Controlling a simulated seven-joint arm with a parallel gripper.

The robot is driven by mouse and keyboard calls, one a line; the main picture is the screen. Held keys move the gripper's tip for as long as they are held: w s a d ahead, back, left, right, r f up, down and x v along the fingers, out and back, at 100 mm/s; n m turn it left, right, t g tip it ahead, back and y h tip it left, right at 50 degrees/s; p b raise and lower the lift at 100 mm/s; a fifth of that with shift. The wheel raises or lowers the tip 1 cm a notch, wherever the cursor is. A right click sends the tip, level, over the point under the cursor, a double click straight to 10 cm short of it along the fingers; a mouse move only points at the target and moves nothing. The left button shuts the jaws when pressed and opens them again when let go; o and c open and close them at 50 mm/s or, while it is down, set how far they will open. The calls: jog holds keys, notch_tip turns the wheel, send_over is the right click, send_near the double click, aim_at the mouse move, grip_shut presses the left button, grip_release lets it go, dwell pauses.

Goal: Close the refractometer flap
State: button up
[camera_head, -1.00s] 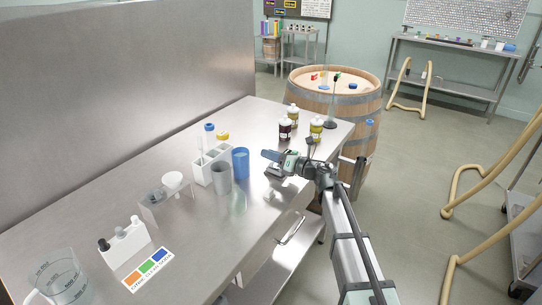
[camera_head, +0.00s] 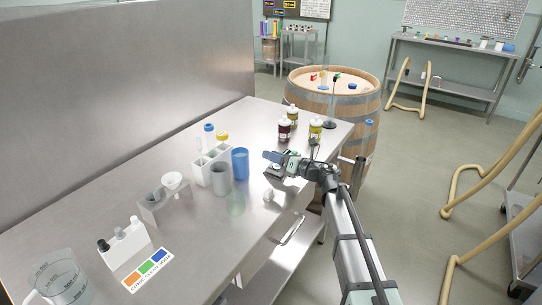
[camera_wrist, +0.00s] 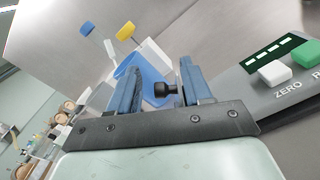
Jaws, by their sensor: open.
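The refractometer is a grey unit (camera_wrist: 262,92) at the right of the wrist view, with a dark display, a white ZERO button (camera_wrist: 274,72) and a green button (camera_wrist: 306,53). A small black knob (camera_wrist: 166,90) shows between my fingers; I cannot tell whether it belongs to the flap. In the head view, the refractometer is mostly hidden under my gripper (camera_head: 272,156), near the bench's right edge. My gripper's blue fingers (camera_wrist: 162,72) are apart, on either side of the knob, with a gap visible. The flap's angle cannot be made out.
A blue cup (camera_head: 240,163), a grey cup (camera_head: 221,179) and a white rack (camera_head: 206,172) stand left of my gripper. Several capped jars (camera_head: 285,130) stand behind it. A barrel (camera_head: 350,100) stands beyond.

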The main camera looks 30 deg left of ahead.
jog(key=d, duration=1.2)
jog(key=shift+d, duration=0.25)
jog(key=shift+n, duration=0.7)
jog(key=a, duration=1.3)
jog(key=shift+s+a, duration=0.3)
jog(key=shift+a, duration=0.1)
jog(key=shift+c, duration=0.4)
